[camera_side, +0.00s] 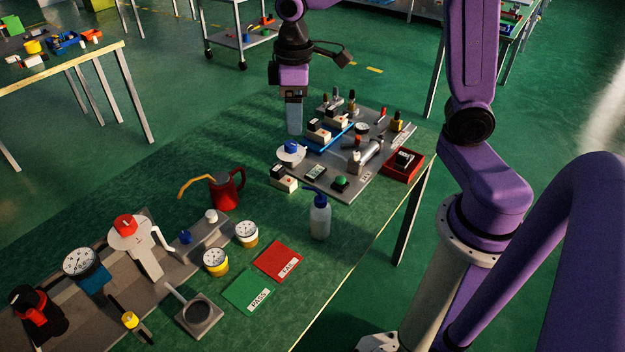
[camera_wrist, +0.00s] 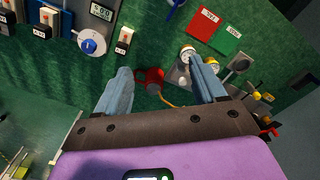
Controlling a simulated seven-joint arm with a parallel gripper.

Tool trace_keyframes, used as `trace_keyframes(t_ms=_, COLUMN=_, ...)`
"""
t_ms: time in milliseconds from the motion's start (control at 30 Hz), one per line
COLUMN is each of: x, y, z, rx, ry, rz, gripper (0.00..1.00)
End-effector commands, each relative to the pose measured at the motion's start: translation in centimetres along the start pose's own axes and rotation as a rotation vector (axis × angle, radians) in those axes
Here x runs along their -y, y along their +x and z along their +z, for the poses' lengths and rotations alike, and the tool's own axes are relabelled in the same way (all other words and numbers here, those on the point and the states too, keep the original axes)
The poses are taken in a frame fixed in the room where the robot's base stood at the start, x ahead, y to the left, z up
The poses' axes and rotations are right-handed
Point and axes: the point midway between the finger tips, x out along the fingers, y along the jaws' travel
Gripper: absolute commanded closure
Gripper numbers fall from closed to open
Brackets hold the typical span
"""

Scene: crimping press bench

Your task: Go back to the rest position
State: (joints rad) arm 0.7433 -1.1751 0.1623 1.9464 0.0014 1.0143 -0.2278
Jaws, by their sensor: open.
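My gripper (camera_side: 294,118) hangs pointing down above the far part of the green bench, near the grey board (camera_side: 340,188) that carries several devices. In the wrist view my gripper (camera_wrist: 164,82) has its two blue-grey fingers spread wide apart with nothing between them touching them. The red jug (camera_wrist: 150,76) shows beyond the gap between the fingers, lower down on the bench. In the side view the red jug (camera_side: 227,190) stands left of and nearer than my gripper, clear of it.
Blue-and-white knob device (camera_side: 291,152) and white block (camera_side: 283,179) stand close below my gripper. A squeeze bottle (camera_side: 320,217), green PASS card (camera_side: 248,291), red FAIL card (camera_side: 277,262) and red bin (camera_side: 403,165) are on the bench. Gauges and a press (camera_side: 140,243) fill the near left.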

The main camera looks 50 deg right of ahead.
Motion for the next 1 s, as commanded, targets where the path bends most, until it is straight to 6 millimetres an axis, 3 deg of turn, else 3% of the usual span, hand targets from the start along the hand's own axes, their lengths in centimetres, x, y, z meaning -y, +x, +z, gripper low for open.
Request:
trace_keyframes(t_ms=33, x=2.0, y=-0.2, z=1.1, rx=-0.003, ry=-0.041, rz=0.000, gripper=0.30)
trace_keyframes(t_ms=200, x=7.5, y=-0.2, z=5.2, rx=-0.007, ry=-0.161, rz=-0.004, gripper=0.30)
trace_keyframes(t_ms=400, x=12.1, y=0.3, z=11.0, rx=-0.011, ry=-0.301, rz=-0.009, gripper=0.30)
trace_keyframes(t_ms=600, x=14.1, y=1.1, z=15.7, rx=-0.012, ry=-0.401, rz=-0.013, gripper=0.30)
trace_keyframes(t_ms=700, x=14.5, y=1.4, z=16.9, rx=-0.012, ry=-0.428, rz=-0.015, gripper=0.30)
trace_keyframes(t_ms=1000, x=14.6, y=1.5, z=17.4, rx=-0.012, ry=-0.439, rz=-0.015, gripper=0.30)
